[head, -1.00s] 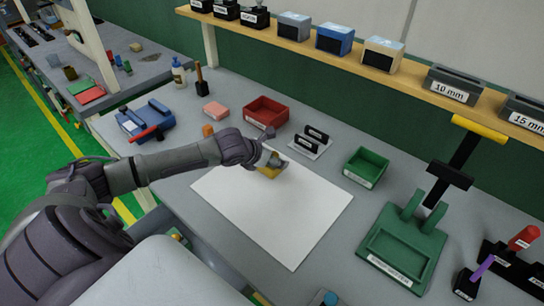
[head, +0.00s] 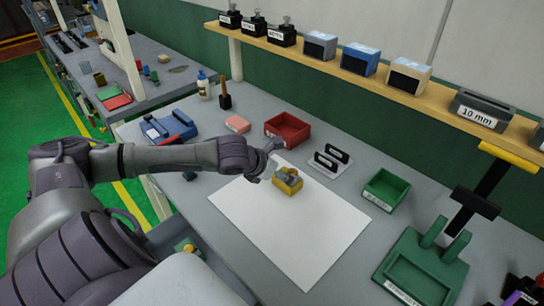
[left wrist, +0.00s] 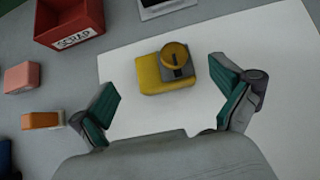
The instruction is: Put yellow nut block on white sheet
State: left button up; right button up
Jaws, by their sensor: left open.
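The yellow nut block (head: 287,182) rests on the white sheet (head: 290,235), near the sheet's far edge. It has a grey part and a round yellow knob on top. In the left wrist view the block (left wrist: 150,78) lies with white sheet (left wrist: 240,35) around it. My left gripper (head: 268,158) is open and empty, just to the left of the block and apart from it. In the left wrist view its two teal-padded fingers (left wrist: 167,88) are spread wide, with the block just beyond them. My right gripper is not in view.
A red scrap bin (head: 288,130), a stand with black plates (head: 328,162) and a green bin (head: 385,190) stand beyond the sheet. A pink block (head: 237,124) and a blue tool (head: 168,128) lie at the left. A shelf (head: 390,75) runs along the back. The sheet's near part is clear.

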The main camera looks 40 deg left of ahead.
pick_arm(q)
jog(key=shift+v, duration=2.55)
